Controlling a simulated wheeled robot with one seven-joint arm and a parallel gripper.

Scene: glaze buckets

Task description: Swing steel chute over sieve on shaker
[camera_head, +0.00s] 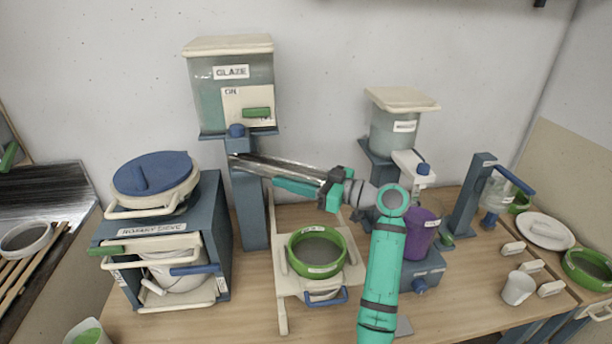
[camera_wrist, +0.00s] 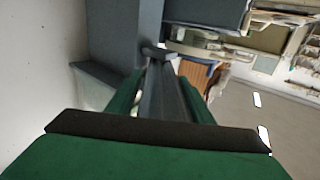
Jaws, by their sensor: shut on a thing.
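The steel chute (camera_head: 258,164) is a grey trough on the blue post below the GLAZE bucket (camera_head: 205,95). In the head view it reaches to the right, behind and above the sieve. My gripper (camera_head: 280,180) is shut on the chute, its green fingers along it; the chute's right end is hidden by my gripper. In the wrist view the grey chute (camera_wrist: 163,95) runs between the green fingers of my gripper (camera_wrist: 150,85). The sieve (camera_head: 318,268) is a green ring with a grey mesh. It sits on the cream shaker frame (camera_head: 283,300). I cannot tell whether the chute's end is over the mesh.
A rotary sieve unit (camera_head: 219,225) stands left. A second bucket (camera_head: 393,135) on a stand and a purple container (camera_head: 422,230) are at right. A white cup (camera_head: 518,288) and small white blocks lie further right. The wooden table is clear in front of the cup.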

